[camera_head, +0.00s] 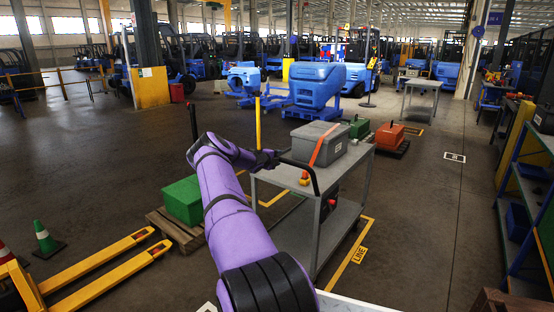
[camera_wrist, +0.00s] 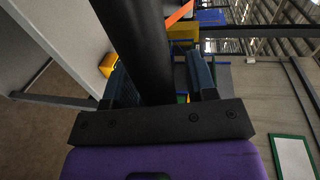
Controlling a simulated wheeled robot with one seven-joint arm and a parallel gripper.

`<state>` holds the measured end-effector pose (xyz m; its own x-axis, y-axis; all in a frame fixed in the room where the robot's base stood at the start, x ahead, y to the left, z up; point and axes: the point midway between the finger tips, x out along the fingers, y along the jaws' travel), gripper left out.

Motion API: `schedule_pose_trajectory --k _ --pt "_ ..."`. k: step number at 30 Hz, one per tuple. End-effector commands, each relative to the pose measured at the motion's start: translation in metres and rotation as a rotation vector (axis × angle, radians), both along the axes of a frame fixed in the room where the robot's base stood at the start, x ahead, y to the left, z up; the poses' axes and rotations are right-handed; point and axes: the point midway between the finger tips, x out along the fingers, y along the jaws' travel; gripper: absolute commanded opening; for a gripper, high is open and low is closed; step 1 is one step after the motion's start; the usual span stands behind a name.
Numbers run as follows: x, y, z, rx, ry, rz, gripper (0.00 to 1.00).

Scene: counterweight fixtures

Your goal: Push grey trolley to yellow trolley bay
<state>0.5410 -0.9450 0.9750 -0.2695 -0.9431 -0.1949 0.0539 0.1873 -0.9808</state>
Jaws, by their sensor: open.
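The grey trolley (camera_head: 290,262) stands just right of my purple arm in the head view. Its black handle (camera_head: 314,180) is at its near end and also crosses the wrist view (camera_wrist: 138,45). My gripper (camera_head: 274,160) is at the far end of this handle. In the wrist view my gripper (camera_wrist: 165,82) is open, with the dark handle bar between its two fingers; contact cannot be told. The yellow bay lines (camera_head: 349,265) run on the floor beside and behind the trolley, with a "LINE" label. The trolley and my arm hide part of the outline.
A grey box (camera_head: 318,150) with an orange strap rides on the trolley. A green crate on a pallet (camera_head: 172,228) and a yellow pallet jack (camera_head: 100,270) are at the left. Blue shelving (camera_head: 525,200) lines the right. Floor right of the trolley is clear.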

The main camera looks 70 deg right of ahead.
Motion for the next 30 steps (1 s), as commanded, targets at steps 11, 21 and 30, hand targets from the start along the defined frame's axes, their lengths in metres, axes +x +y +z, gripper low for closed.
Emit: schedule_pose_trajectory --k 11,21,30 --pt "0.001 0.004 0.0 0.001 0.0 -0.001 0.53" --pt "0.015 0.05 0.01 0.001 0.003 0.001 0.53" --pt "0.026 0.091 0.018 0.0 0.001 0.0 0.53"
